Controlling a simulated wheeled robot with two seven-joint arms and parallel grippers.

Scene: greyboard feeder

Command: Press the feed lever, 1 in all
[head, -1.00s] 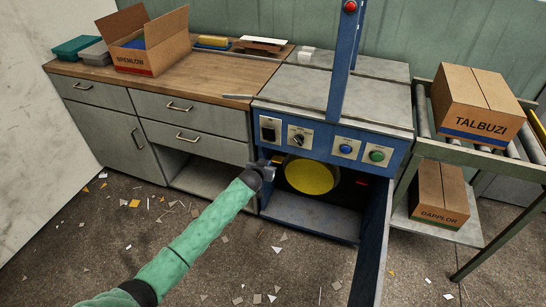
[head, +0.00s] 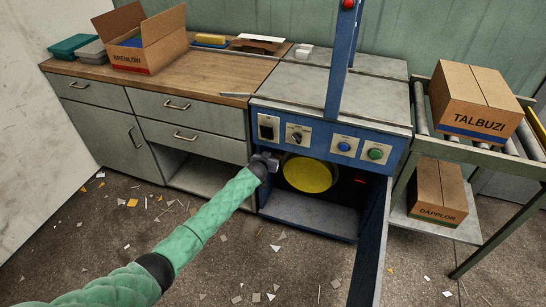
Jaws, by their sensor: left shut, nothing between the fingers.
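The blue and grey feeder machine (head: 330,89) stands in the middle with its lower front compartment open. A large yellow disc (head: 309,174) shows inside it. My left gripper (head: 272,158) is shut and empty at the left side of the opening, just below the control panel and left of the disc. It hides what lies directly behind it, and I cannot tell whether it touches anything. I cannot pick out the feed lever for certain; a small yellow part seen earlier by the gripper is now hidden. My right gripper is not in view.
The panel has a black switch (head: 268,127), a knob (head: 298,134), a blue button (head: 343,147) and a green button (head: 375,154). An open blue door (head: 371,245) juts forward on the right. A roller table with boxes stands further right. Paper scraps litter the floor.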

